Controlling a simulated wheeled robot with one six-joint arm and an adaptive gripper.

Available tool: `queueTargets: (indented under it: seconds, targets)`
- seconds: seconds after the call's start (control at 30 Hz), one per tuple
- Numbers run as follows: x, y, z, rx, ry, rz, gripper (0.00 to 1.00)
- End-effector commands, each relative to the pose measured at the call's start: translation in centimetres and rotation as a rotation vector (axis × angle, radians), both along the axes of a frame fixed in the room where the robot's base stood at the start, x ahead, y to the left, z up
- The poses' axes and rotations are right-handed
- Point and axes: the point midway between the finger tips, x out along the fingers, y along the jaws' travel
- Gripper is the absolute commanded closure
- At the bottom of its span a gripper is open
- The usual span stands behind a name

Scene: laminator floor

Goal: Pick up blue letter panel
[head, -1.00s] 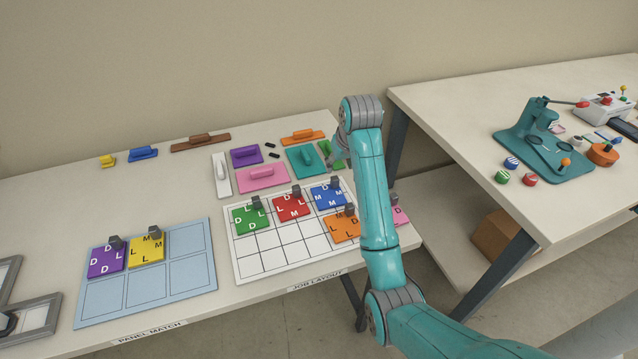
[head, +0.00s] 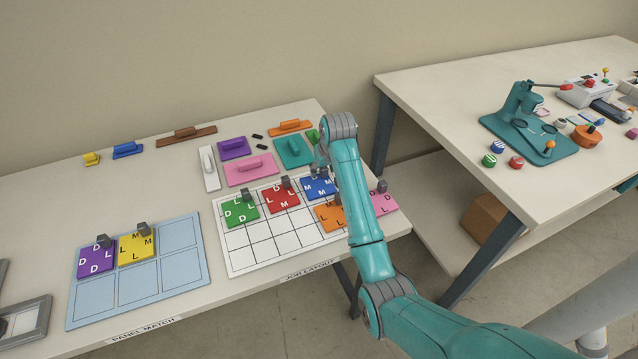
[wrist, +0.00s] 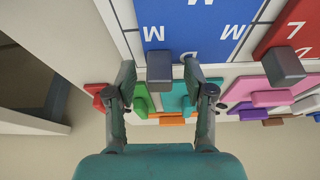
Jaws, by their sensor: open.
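The blue letter panel (head: 317,187) lies in the top row of the white job layout board (head: 240,262), right of the red panel (head: 281,200). My arm partly hides it in the head view. In the wrist view the blue panel (wrist: 190,25) fills the top middle, with white letters and a dark grey grip block (wrist: 160,70) at its near edge. My gripper (wrist: 160,72) is open, its two fingers on either side of that block with gaps showing. I cannot tell whether the fingertips are low enough to touch it.
A green panel (head: 240,210), an orange panel (head: 328,218) and a pink panel (head: 384,203) are close by. Several handled plates, such as the teal one (head: 294,152), lie behind the board. A blue board (head: 190,285) holds purple and yellow panels. A second table (head: 440,110) stands right.

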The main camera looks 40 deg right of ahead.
Motion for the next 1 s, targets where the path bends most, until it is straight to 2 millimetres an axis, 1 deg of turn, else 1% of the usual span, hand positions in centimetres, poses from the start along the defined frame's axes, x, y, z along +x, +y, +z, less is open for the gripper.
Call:
queueTargets:
  seconds: [0.23,0.27,0.3,0.37,0.4,0.47,0.83,0.93,1.0]
  targets:
    - [0.1,0.0,-0.2,0.000,-0.001,0.000,0.47]
    - [0.1,0.0,-0.2,0.000,-0.001,0.000,0.52]
    - [0.1,0.0,-0.2,0.000,-0.001,0.000,0.62]
    - [0.1,0.0,-0.1,0.000,-0.001,0.000,0.77]
    - [0.1,0.0,-0.1,0.000,0.000,0.000,0.87]
    - [0.1,0.0,-0.2,0.000,0.000,0.000,1.00]
    - [0.1,0.0,0.0,0.000,0.000,0.000,1.00]
    - [0.1,0.0,0.8,-0.001,-0.003,0.000,1.00]
    - [0.1,0.0,1.8,-0.001,-0.003,0.000,1.00]
